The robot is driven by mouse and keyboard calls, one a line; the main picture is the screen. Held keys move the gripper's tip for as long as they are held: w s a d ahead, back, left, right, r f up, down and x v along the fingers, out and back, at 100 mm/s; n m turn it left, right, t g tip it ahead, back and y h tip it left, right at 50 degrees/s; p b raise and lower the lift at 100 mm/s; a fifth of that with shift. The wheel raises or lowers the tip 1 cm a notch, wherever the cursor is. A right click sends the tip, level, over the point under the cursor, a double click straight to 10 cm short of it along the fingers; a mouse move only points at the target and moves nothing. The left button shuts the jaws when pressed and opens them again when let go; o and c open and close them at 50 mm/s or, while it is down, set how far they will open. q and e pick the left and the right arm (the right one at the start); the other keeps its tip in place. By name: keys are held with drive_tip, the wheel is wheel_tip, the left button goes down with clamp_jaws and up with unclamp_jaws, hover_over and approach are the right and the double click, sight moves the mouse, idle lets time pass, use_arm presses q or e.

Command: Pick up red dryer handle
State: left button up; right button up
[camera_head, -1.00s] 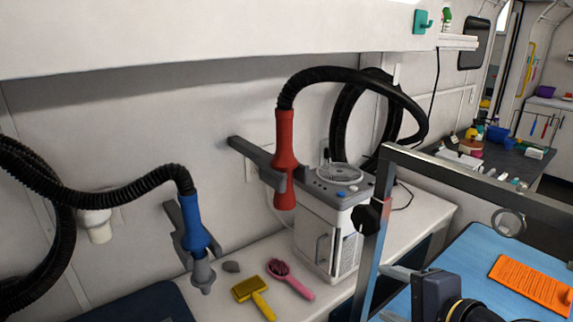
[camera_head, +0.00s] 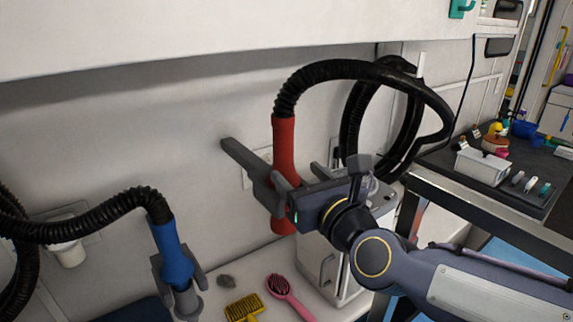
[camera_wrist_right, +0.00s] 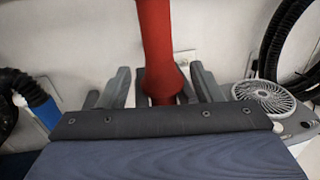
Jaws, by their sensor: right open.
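The red dryer handle (camera_head: 284,148) hangs upright in a grey wall holder (camera_head: 245,163), with a black ribbed hose running from its top. My right gripper (camera_head: 275,188) is at the handle's lower middle, close to the holder. In the right wrist view the red handle (camera_wrist_right: 156,50) stands between the two fingers of my right gripper (camera_wrist_right: 165,85), which are apart on either side of it. The gripper is open, and contact with the handle cannot be told. The left gripper is not in view.
A blue dryer handle (camera_head: 172,252) hangs in another holder at left. A yellow brush (camera_head: 243,307) and a pink brush (camera_head: 285,290) lie on the counter below. The white dryer unit (camera_head: 322,262) stands just behind my right arm. A dark table (camera_head: 450,170) is at right.

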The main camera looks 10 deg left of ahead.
sight(288, 165)
drive_tip(key=p+x, duration=0.2)
drive_tip(key=x, duration=0.4)
drive_tip(key=shift+s+a, duration=0.1)
drive_tip(key=shift+a, duration=0.05)
drive_tip(key=shift+w+a+f+p, duration=0.15)
drive_tip(key=shift+w+a+p, duration=0.15)
drive_tip(key=shift+w, duration=0.1)
drive_tip(key=shift+d, duration=0.1)
drive_tip(key=c, duration=0.9)
drive_tip(key=shift+c, duration=1.1)
